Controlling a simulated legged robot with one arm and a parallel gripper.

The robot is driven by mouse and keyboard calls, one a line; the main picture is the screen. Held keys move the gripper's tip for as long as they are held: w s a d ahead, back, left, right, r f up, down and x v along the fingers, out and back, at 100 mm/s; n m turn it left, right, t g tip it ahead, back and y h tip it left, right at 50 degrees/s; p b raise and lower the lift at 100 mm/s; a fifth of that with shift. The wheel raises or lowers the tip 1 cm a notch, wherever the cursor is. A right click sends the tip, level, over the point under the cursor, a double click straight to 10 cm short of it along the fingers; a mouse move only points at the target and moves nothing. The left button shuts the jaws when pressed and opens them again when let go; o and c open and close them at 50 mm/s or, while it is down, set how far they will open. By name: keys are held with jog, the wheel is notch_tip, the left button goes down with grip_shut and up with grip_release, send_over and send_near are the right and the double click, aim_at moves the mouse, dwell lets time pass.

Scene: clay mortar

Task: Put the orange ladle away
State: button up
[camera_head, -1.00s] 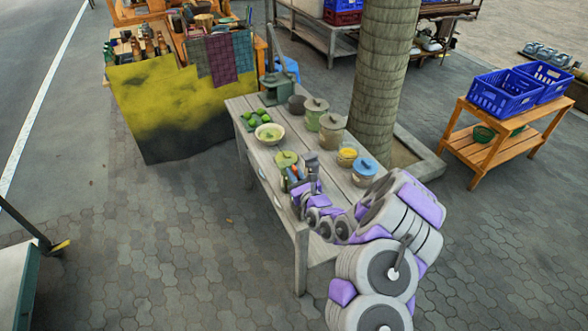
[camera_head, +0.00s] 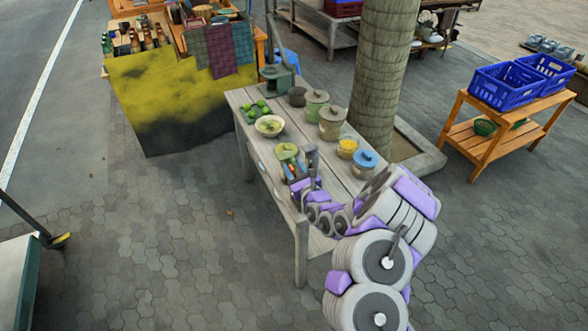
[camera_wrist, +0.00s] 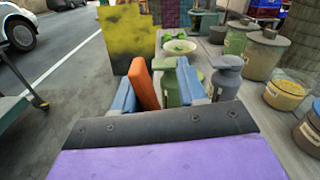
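In the wrist view, an orange upright piece (camera_wrist: 143,82), which looks like the ladle's handle, stands between the blue fingers of my gripper (camera_wrist: 158,92). It is close beside the left finger and apart from the right one. The fingers are spread, with a green upright piece (camera_wrist: 171,88) also between them. The ladle's lower end is hidden behind my gripper's body.
A grey jar (camera_wrist: 228,75) stands just right of the fingers. A bowl (camera_head: 269,126), lidded pots (camera_head: 333,122), a yellow-filled pot (camera_head: 347,147) and a blue-lidded pot (camera_head: 364,163) stand on the table. A tree trunk (camera_head: 382,75) rises behind it.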

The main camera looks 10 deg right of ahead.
jog(key=p+v, duration=0.5)
jog(key=v, duration=1.2)
jog(key=shift+s, duration=0.15)
